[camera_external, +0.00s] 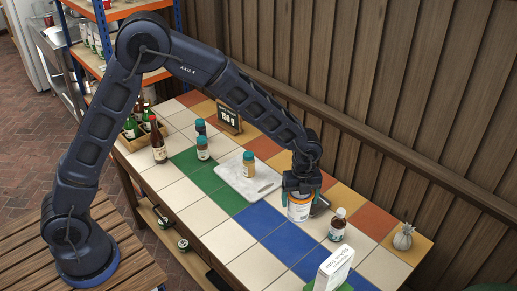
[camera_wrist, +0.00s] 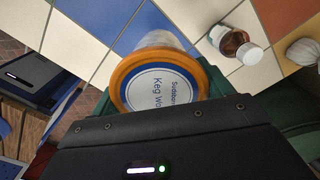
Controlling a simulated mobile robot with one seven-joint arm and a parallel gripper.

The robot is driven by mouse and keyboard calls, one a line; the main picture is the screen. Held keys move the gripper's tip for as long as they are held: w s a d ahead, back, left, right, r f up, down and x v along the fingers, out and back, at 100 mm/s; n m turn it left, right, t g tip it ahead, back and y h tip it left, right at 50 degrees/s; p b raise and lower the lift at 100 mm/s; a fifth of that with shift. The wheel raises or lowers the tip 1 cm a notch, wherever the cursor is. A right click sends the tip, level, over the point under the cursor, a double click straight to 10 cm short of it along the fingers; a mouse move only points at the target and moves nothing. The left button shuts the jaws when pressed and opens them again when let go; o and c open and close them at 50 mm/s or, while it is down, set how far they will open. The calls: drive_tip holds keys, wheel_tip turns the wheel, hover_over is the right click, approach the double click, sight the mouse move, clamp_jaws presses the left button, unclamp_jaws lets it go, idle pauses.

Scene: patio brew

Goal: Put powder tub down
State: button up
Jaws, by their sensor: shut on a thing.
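The powder tub (camera_external: 299,210) is white with an orange band and lid. My gripper (camera_external: 301,198) is shut on it from above, with a finger on each side, over the right part of the tiled table (camera_external: 225,240). In the wrist view the tub's orange-rimmed round lid (camera_wrist: 160,84) faces the camera, with a blue ring and partly readable "Keg Wa..." lettering. The tub looks upright. Its base is close to the tiles, but I cannot tell whether it touches them.
A brown bottle with a white cap (camera_external: 338,224) stands just right of the tub. A white carton (camera_external: 333,270) is at the front and a garlic-like bulb (camera_external: 403,238) at far right. A jar (camera_external: 248,165) stands on a white board (camera_external: 238,184). Blue tiles left of the tub are clear.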

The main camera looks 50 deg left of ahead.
wheel_tip(320, 180, down, 11)
drive_tip(key=shift+r, duration=0.15)
idle(0.4)
drive_tip(key=o, duration=1.3)
drive_tip(key=shift+o, duration=0.2)
